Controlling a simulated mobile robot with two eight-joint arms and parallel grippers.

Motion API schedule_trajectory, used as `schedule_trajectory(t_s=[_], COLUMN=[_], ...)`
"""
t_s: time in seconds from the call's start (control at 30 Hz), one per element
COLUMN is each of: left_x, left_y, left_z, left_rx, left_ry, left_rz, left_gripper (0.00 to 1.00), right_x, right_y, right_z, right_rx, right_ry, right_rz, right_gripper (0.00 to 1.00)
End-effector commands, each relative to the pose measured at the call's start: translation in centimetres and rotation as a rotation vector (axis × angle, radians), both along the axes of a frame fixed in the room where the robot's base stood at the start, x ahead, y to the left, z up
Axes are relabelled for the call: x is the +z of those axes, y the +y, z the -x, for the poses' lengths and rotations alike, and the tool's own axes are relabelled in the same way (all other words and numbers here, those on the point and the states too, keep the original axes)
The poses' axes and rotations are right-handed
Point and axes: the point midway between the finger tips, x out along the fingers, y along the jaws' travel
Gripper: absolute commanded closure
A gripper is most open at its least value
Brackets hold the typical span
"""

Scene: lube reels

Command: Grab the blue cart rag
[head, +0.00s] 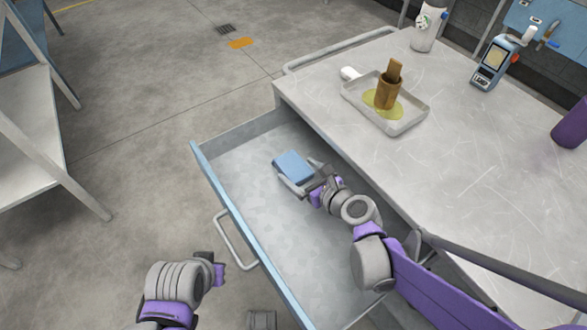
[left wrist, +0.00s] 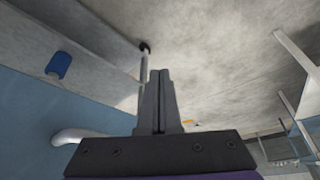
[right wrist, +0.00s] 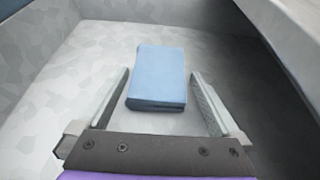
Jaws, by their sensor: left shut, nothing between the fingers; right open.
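The blue cart rag (head: 294,166) is a folded light blue block lying in the open drawer (head: 245,170) of the cart. My right gripper (head: 296,183) is inside the drawer and open, with its fingers near the rag. In the right wrist view the rag (right wrist: 158,77) lies between and slightly beyond the two fingertips (right wrist: 160,80), with a gap on each side. My left arm is outside the drawer, near the drawer handle in the head view. The left wrist view shows my left gripper (left wrist: 158,75) shut and empty.
The cart top (head: 440,130) overhangs the drawer on the right. On it stand a tray (head: 405,122) with a brown container and yellowish liquid, a white bottle (head: 428,28) and a blue handheld device (head: 497,62). The drawer handle (head: 232,240) sticks out left. A table (head: 50,150) stands far left.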

Motion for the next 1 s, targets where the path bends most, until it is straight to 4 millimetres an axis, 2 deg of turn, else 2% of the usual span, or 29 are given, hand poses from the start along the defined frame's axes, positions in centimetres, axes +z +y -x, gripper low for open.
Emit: schedule_trajectory(t_s=[0.2, 0.47, 0.87, 1.0], left_x=[-0.8, -0.8, -0.8, -0.8], left_y=[0.0, 0.0, 0.0, 0.0], left_z=[0.0, 0.0, -0.1, -0.1], left_rx=[0.000, 0.000, 0.000, 0.000], left_ry=[0.003, 0.003, 0.003, 0.003], left_rz=[0.000, 0.000, 0.000, 0.000], left_gripper=[1.00, 1.00, 1.00, 1.00], right_x=[-1.1, -1.1, -1.1, -1.1], right_y=[1.6, 1.7, 1.6, 1.6], right_z=[-2.0, -2.2, -2.2, -2.2], right_rx=[0.001, 0.000, 0.000, 0.000], right_ry=[0.000, 0.000, 0.000, 0.000], right_rz=[0.000, 0.001, 0.001, 0.001], right_gripper=[0.00, 0.00, 0.72, 0.72])
